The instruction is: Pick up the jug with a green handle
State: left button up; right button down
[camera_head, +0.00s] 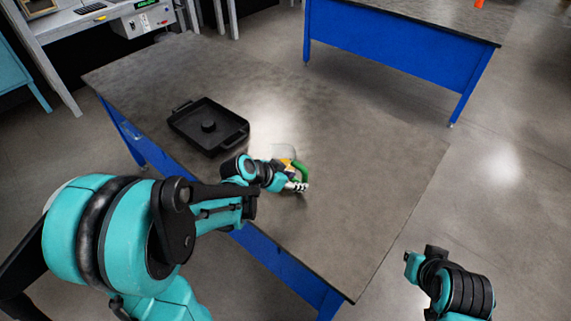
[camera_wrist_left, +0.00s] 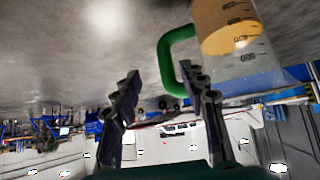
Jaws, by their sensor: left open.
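The clear jug (camera_head: 284,151) with yellowish contents stands on the grey table, partly hidden by my left arm. Its green handle (camera_head: 303,171) faces right, beside my left gripper (camera_head: 298,186). In the left wrist view, the jug (camera_wrist_left: 238,62) with its dark scale marks is at the upper right. The green handle (camera_wrist_left: 165,58) shows in the gap between the open fingers of my left gripper (camera_wrist_left: 157,82), nearer the right finger, which covers part of it. I cannot tell whether they touch. My right gripper does not show; only part of my right arm is at the lower right.
The table is clear to the right of the jug. Another blue-sided table (camera_head: 400,52) stands behind, across a floor gap. A workbench with equipment (camera_head: 140,22) is at the upper left.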

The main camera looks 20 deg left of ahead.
pick_arm(q)
jog(key=b+x, duration=0.1)
jog(key=x, duration=0.4)
jog(key=shift+a+b, duration=0.25)
jog(key=shift+b, duration=0.1)
jog(key=shift+w+d+f, duration=0.25)
jog(key=shift+w+f, duration=0.05)
jog(key=shift+f, duration=0.05)
jog(key=b+x, duration=0.1)
jog(key=x, duration=0.1)
jog(key=b+x, duration=0.1)
jog(key=x, duration=0.2)
jog(key=shift+w+a, duration=0.15)
jog(key=shift+w, duration=0.15)
jog(key=shift+r, duration=0.1)
jog(key=shift+c, duration=0.9)
grip_shut()
